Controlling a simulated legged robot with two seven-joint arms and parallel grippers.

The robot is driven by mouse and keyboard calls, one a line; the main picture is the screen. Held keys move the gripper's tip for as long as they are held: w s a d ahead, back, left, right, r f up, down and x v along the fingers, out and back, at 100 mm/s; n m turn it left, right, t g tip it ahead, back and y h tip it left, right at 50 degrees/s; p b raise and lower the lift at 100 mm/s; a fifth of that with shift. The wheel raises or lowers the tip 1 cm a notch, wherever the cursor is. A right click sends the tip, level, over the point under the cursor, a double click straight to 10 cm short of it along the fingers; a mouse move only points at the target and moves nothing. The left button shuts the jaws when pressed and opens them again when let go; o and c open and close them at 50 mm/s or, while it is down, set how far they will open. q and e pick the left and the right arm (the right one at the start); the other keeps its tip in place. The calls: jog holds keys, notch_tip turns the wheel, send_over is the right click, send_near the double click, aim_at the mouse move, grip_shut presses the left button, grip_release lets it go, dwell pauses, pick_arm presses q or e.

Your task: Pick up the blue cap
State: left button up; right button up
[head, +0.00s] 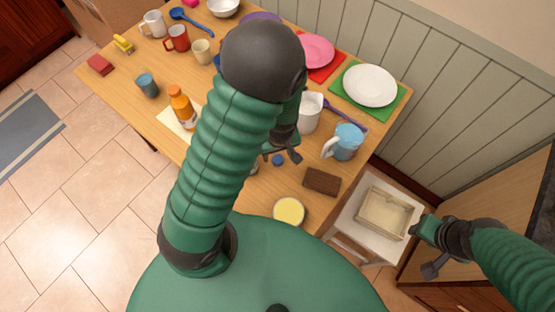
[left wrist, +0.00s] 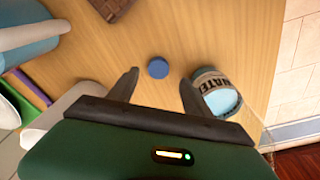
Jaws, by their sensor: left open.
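The small round blue cap (head: 278,160) lies flat on the wooden table. In the left wrist view the blue cap (left wrist: 158,68) shows between and slightly beyond my open fingertips, touching neither. My left gripper (left wrist: 159,77) is open and empty. In the head view my left gripper (head: 282,153) is close to the cap, partly hidden behind my own arm. My right gripper (head: 428,250) is at the lower right, away from the cap, beside a tray. Its jaw opening is unclear.
A labelled light-blue container (left wrist: 222,100) stands right beside one left finger. A brown block (head: 321,181), a blue pitcher (head: 344,142), a white container (head: 309,113) and a yellow-topped round item (head: 289,212) are near the cap. The wood just around the cap is bare.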

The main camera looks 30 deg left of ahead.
aim_at(278, 159)
pick_arm(q)
jog(key=f, duration=0.1)
jog(key=d+f, duration=0.1)
jog(key=f, duration=0.1)
jog(key=shift+w+d, duration=0.15)
jog(key=shift+w+a+f, duration=0.2)
jog(key=shift+a+f, duration=0.65)
jog(key=shift+a, duration=0.05)
jog(key=shift+s+a, duration=0.1)
jog(key=shift+a, duration=0.1)
jog(key=shift+c, duration=2.8)
jog(key=shift+d+r, duration=0.15)
jog(key=shift+d, duration=0.5)
grip_shut()
jog(key=shift+a, duration=0.15)
pick_arm(e)
jog(key=shift+d+f, duration=0.2)
jog(key=shift+f, duration=0.15)
